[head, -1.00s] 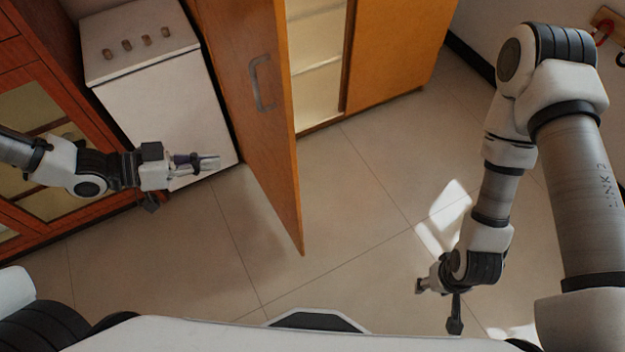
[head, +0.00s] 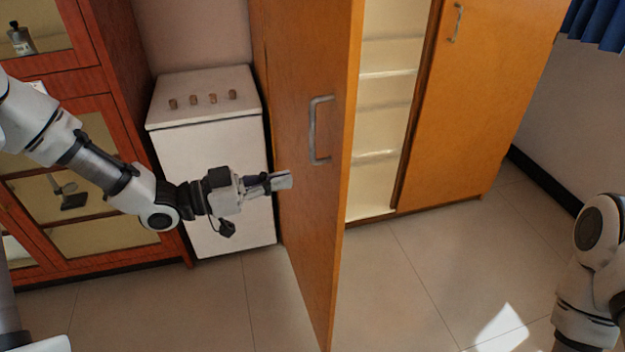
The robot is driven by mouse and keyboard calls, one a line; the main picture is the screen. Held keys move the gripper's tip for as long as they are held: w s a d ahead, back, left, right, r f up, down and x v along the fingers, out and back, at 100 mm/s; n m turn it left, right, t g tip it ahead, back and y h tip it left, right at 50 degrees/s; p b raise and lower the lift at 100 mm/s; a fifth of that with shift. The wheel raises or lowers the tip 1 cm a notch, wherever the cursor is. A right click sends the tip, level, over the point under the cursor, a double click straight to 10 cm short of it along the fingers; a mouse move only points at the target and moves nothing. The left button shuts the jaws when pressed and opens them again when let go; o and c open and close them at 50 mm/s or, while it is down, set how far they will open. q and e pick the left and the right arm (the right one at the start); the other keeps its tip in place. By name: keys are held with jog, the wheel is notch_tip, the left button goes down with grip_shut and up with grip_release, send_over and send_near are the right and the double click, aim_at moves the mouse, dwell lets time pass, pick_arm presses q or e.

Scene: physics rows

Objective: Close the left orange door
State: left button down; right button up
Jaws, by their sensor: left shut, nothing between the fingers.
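The left orange door (head: 312,226) stands swung open, roughly edge-on to me, with its grey handle (head: 319,130) on the face turned left. The orange cabinet behind it shows pale shelves (head: 385,118). My left gripper (head: 284,180) is shut and empty, in front of the door's left face, below and left of the handle. I cannot tell whether its tips touch the door. My right arm (head: 590,270) shows at the lower right, but its gripper is out of the picture.
The right orange door (head: 478,90) is shut. A white appliance with knobs (head: 205,135) stands left of the open door. A red-brown glass-fronted cabinet (head: 95,105) is at the far left. Tiled floor (head: 420,270) is clear right of the door.

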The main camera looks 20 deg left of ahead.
aim_at(327, 170)
pick_arm(q)
jog(key=x, duration=0.6)
jog(key=shift+w+d, duration=0.15)
jog(key=shift+d, duration=0.15)
jog(key=shift+w, duration=0.1)
